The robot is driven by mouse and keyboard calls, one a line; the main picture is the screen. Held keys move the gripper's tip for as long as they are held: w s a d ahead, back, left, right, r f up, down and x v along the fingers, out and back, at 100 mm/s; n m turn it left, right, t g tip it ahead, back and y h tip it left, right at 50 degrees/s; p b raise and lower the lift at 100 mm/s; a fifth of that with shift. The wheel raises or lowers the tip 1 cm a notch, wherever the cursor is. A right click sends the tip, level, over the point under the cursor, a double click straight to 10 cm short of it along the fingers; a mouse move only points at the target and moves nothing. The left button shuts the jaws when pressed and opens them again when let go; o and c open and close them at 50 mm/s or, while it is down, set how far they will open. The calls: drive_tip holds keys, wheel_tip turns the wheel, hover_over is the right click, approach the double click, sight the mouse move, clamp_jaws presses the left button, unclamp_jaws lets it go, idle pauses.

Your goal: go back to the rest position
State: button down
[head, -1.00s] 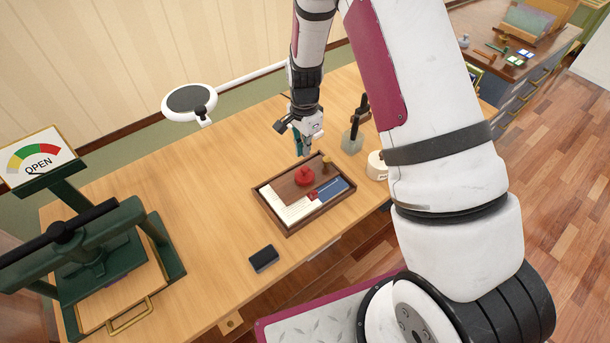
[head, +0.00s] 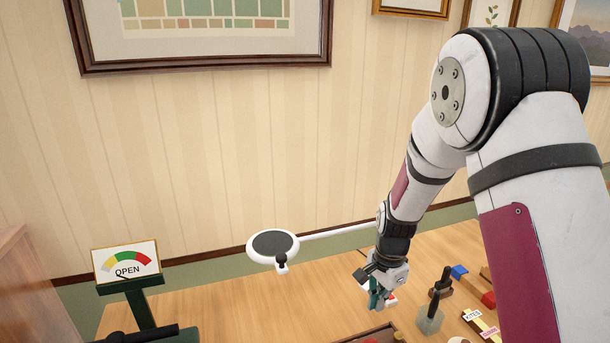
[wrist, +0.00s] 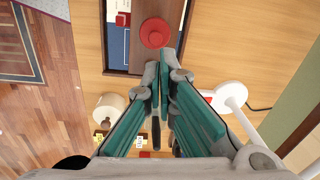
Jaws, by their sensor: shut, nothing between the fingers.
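My gripper (head: 377,298) hangs at the end of my arm above the wooden table (head: 240,310) in the head view. In the wrist view its teal fingers (wrist: 164,72) are shut with nothing between them. The fingertips point toward a wood-framed tray (wrist: 117,72) holding a red round piece (wrist: 156,33) and a blue panel (wrist: 116,48). Only the tray's back edge (head: 370,333) shows at the bottom of the head view.
A white lamp (head: 272,246) reaches over the table left of my gripper. A gauge sign reading OPEN (head: 126,262) is at the left. A white mug (wrist: 109,107) shows in the wrist view.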

drive_tip(key=s+r+n+t, duration=0.1)
drive_tip(key=s+r+n, duration=0.3)
drive_tip(key=r, duration=0.6)
drive_tip(key=s+r+n+t, duration=0.2)
drive_tip(key=s+r, duration=0.4)
drive_tip(key=r, duration=0.4)
drive_tip(key=s+r+n+t, duration=0.1)
drive_tip(key=s+r+n, duration=0.2)
drive_tip(key=s, duration=0.4)
drive_tip(key=s+r+n+t+b, duration=0.1)
drive_tip(key=s+r+n, duration=0.2)
drive_tip(key=s, duration=0.4)
drive_tip(key=shift+s+d+r+n+b, duration=0.2)
drive_tip(key=shift+s+r+n+b, duration=0.1)
drive_tip(key=shift+s+r+n, duration=0.1)
idle(0.6)
